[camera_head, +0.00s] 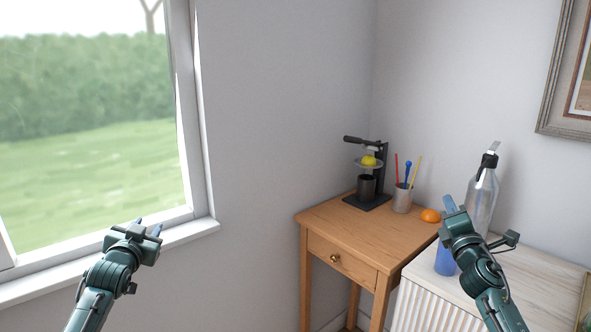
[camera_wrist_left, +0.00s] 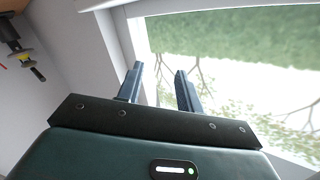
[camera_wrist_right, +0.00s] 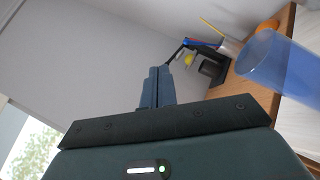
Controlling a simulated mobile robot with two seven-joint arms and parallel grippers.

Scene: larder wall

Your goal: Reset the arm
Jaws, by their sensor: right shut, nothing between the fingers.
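My left gripper (camera_head: 148,228) is at the lower left in the head view, in front of the window sill. In the left wrist view its two fingers (camera_wrist_left: 159,88) stand apart with nothing between them. My right gripper (camera_head: 449,206) is at the right in the head view, in front of the white cabinet. In the right wrist view its fingers (camera_wrist_right: 157,88) are together with nothing held. A blue cup (camera_head: 445,262) stands on the cabinet, partly hidden behind the right gripper; it also shows close on the right in the right wrist view (camera_wrist_right: 280,68).
A wooden table (camera_head: 345,226) in the corner bears a black press (camera_head: 382,165) with a yellow fruit, a pen cup (camera_head: 402,199) and an orange (camera_head: 430,215). A clear bottle (camera_head: 482,200) stands on the white cabinet (camera_head: 530,290). Space between my grippers looks clear.

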